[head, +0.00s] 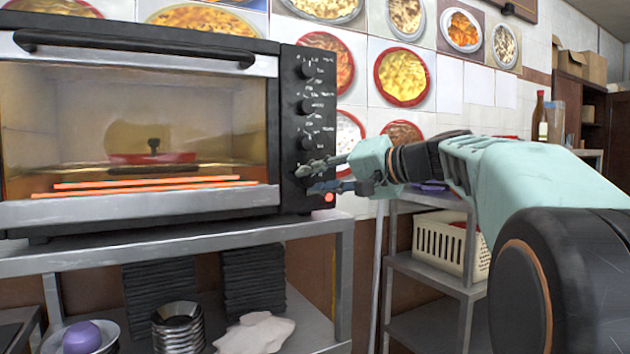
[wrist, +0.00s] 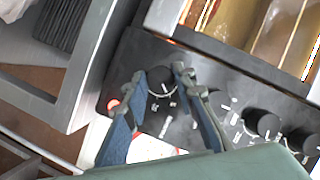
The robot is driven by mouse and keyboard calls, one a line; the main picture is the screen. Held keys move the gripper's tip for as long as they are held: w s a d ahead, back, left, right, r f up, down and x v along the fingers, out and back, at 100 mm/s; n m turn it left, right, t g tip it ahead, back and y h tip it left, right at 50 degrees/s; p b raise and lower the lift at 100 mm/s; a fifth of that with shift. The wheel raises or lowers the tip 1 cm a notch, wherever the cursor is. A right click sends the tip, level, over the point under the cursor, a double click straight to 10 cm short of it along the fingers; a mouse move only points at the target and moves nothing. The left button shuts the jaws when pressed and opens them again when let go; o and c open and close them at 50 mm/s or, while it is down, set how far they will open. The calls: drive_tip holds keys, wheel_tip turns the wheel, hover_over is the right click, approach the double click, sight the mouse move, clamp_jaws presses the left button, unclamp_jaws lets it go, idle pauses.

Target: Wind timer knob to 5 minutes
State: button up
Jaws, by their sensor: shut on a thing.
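A black toaster oven has a column of dark knobs on its front control panel (head: 318,100). My gripper (head: 308,180) reaches in from the right to the lowest knob, at the panel's bottom. In the wrist view, the blue-grey fingers of my gripper (wrist: 160,76) are shut on this knob, the timer knob (wrist: 159,84), one finger on each side. White marks show on the panel around it, but the dial setting is too small to read. In the head view the fingers largely hide this knob.
The oven stands on a metal shelf (head: 180,237). Behind its glass door, a red pot (head: 152,158) sits above glowing heating bars. A red lamp (head: 330,197) is lit beside my fingers. Other knobs (head: 304,106) sit close above. A cream basket (head: 440,240) is on the rack at right.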

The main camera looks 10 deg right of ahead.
drive_tip(key=shift+r, duration=0.1)
drive_tip(key=o, duration=1.1)
drive_tip(key=shift+o, duration=0.2)
drive_tip(key=v, duration=1.2)
